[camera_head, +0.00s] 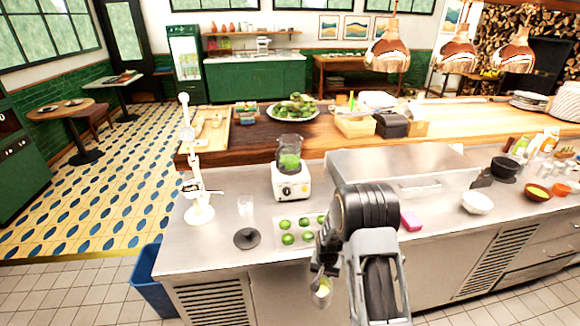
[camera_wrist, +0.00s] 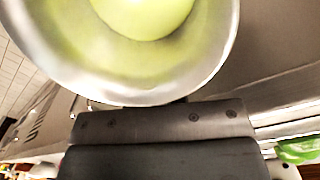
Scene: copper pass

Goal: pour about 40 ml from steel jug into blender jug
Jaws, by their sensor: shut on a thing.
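My gripper (camera_head: 321,274) is shut on the steel jug (camera_head: 323,293) and holds it in front of the counter's front edge, low and near my arm. In the wrist view the jug's wide metal rim (camera_wrist: 218,62) fills the top, with pale green liquid inside. The dark gripper body (camera_wrist: 160,135) shows below it. The blender jug (camera_head: 289,143) stands upright on its white base, behind and left of my gripper and well apart from it. It is clear, with green contents showing in it. My arm hides part of the counter.
Several limes (camera_head: 288,239) lie on a tray in front of the blender. A white citrus press (camera_head: 198,205), a clear glass (camera_head: 245,206) and a dark round item (camera_head: 247,238) stand to the left.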

